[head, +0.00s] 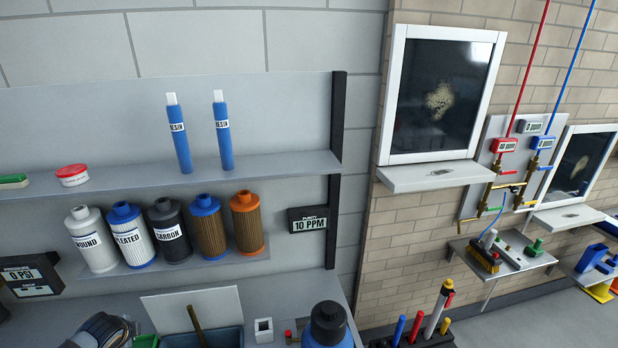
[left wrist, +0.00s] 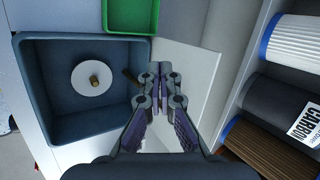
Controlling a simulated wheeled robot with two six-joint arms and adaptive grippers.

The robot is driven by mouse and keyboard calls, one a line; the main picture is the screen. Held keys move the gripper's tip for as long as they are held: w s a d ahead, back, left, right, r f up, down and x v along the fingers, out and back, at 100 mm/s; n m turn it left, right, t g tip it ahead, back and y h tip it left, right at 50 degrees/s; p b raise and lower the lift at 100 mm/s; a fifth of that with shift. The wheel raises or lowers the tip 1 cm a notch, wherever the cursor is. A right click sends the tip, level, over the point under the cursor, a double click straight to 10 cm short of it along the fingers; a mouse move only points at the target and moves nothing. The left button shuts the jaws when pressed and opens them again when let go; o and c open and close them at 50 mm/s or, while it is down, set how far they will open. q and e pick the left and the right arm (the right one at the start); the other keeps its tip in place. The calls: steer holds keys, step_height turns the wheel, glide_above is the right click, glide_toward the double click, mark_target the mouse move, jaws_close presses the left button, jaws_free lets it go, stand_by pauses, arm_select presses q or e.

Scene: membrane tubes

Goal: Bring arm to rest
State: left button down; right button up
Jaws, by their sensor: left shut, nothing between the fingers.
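My left gripper (left wrist: 161,75) shows in the left wrist view with its fingers together and nothing between them. It is above a pale flat panel (left wrist: 203,75), beside the right edge of a dark blue-grey bin (left wrist: 40,105). A white disc (left wrist: 84,80) with a brown centre lies in that bin. No gripper can be made out clearly in the head view. My right gripper is in neither view. Two blue resin tubes (head: 180,143) (head: 223,135) stand upright on the upper shelf in the head view.
Several filter cartridges, including a carbon one (head: 168,231), stand on the lower shelf (head: 190,268); some flank the gripper in the left wrist view (left wrist: 295,45). A green bin (left wrist: 131,15) adjoins the blue-grey bin. A blue bottle with a black cap (head: 328,322) stands on the counter.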

arm_select(q)
steer(key=s+a+f+n+g+y, duration=0.1)
steer(key=s+a+f+n+y, duration=0.25)
steer(key=a, duration=0.75)
steer(key=s+a+f+n, duration=0.2)
steer(key=s+a+f, duration=0.4)
steer(key=a, duration=0.5)
steer(key=s+a+n+g+y, duration=0.1)
steer(key=s+a+n, duration=0.1)
steer(key=s+a, duration=0.55)
steer(key=s+a+n+g+y, duration=0.1)
steer(key=s+a, duration=0.3)
steer(key=s, duration=0.7)
steer(key=s+d+f+n+g+h, duration=0.1)
steer(key=s+d+f+h, duration=0.15)
steer(key=d+f, duration=1.1)
steer(key=s+d+f+n+h, duration=0.1)
steer(key=s+d+f+h, duration=0.15)
steer(key=d+f, duration=1.05)
steer(key=s+d+f+n+h, duration=0.1)
steer(key=s+d+f+h, duration=0.1)
steer(key=d, duration=1.4)
steer(key=s+d+f+n+h, duration=0.1)
steer(key=d+f+h, duration=0.1)
steer(key=d, duration=1.4)
step_height(320, 180, down, 11)
steer(key=a+b, duration=0.1)
steer(key=b, duration=1)
steer(key=shift+a+f, duration=0.2)
